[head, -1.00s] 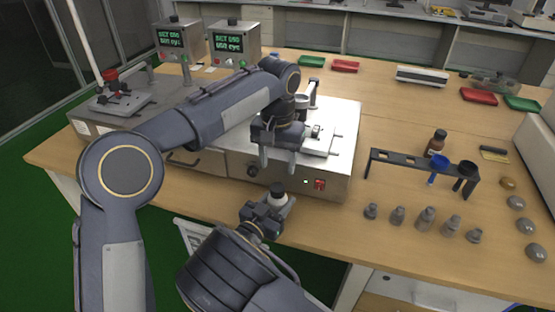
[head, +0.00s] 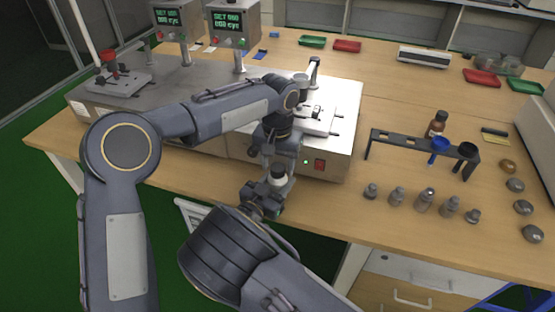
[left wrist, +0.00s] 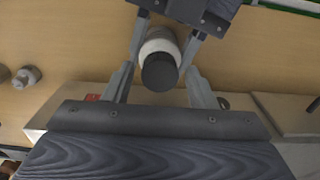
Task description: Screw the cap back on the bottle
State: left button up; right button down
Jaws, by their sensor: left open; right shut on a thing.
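A small bottle with a white upper part (head: 278,170) stands upright in my right gripper (head: 274,186), which is shut on it in front of the grey machine. In the left wrist view the bottle's white shoulder (left wrist: 158,47) shows below a round black cap (left wrist: 159,73) at its top. How tightly the cap sits cannot be told. My left gripper (head: 277,158) is open and points down just above the bottle. In the left wrist view its two fingers (left wrist: 161,76) stand on either side of the cap, with gaps.
The grey machine (head: 338,152) stands close behind both grippers. To the right are a black rack (head: 415,147) with a blue funnel (head: 439,145), a brown bottle (head: 437,124) and several small grey bottles (head: 425,200). The table's front edge is near.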

pick_arm(q)
jog(key=c, duration=1)
jog(key=shift+m, duration=0.9)
jog(key=o, duration=1.1)
jog(key=shift+r, duration=0.1)
jog(key=shift+r, duration=2.2)
